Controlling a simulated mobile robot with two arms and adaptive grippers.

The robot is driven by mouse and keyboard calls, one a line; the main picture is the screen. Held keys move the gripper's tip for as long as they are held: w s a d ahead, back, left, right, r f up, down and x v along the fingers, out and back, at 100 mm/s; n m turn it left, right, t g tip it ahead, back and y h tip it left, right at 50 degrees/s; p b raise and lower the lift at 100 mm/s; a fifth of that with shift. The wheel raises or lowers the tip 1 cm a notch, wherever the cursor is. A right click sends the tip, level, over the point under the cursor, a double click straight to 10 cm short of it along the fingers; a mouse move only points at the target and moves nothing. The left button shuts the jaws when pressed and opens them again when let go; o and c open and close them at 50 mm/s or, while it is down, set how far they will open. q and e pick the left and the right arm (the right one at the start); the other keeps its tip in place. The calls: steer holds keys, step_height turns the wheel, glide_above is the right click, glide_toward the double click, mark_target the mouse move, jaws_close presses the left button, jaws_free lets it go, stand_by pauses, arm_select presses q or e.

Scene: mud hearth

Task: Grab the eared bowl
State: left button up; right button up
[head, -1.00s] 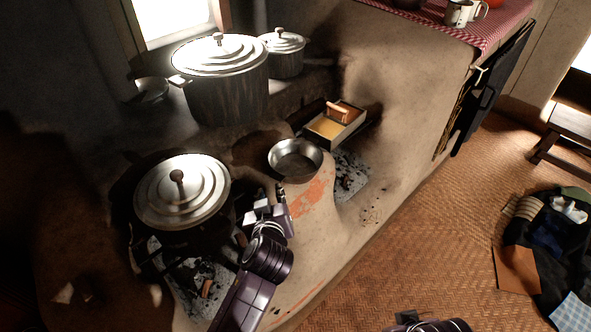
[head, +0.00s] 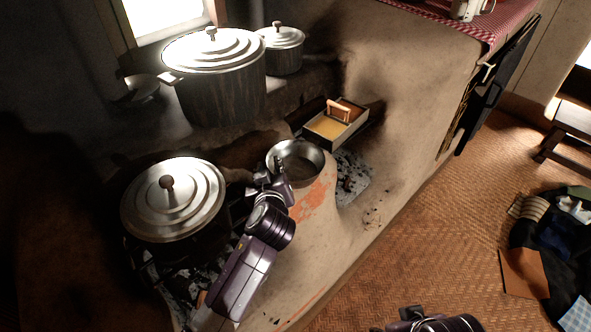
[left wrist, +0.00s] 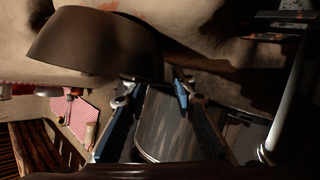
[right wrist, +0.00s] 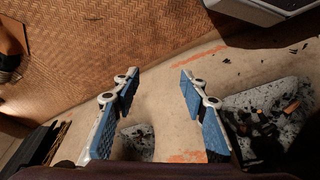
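A shiny round metal bowl (head: 308,160) sits on the mud hearth, right of the nearer lidded pot; I cannot make out ears on it. My left gripper (head: 277,163) is at its left rim and covers part of it. In the left wrist view the bowl (left wrist: 95,42) is a dark brown shape at upper left, just beyond the fingertips. The left gripper (left wrist: 152,92) is open there, with no bowl wall clearly between its fingers. My right gripper (right wrist: 159,84) is open and empty above the floor side of the hearth.
A lidded pot (head: 173,200) stands left of my left arm. A large pot (head: 215,85) and a smaller pot (head: 283,50) stand behind. A box with a wooden handle (head: 335,124) lies behind the bowl. Ash and coals (head: 352,178) lie to its right.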

arm_select(q)
steer(key=shift+x, duration=0.95)
arm_select(e)
steer(key=w, duration=0.1)
steer(key=w+t, duration=0.1)
steer(key=w, duration=0.1)
steer(key=shift+a+r, duration=0.35)
steer(key=shift+a, duration=0.05)
arm_select(q)
steer(key=shift+c, duration=0.6)
jaws_close()
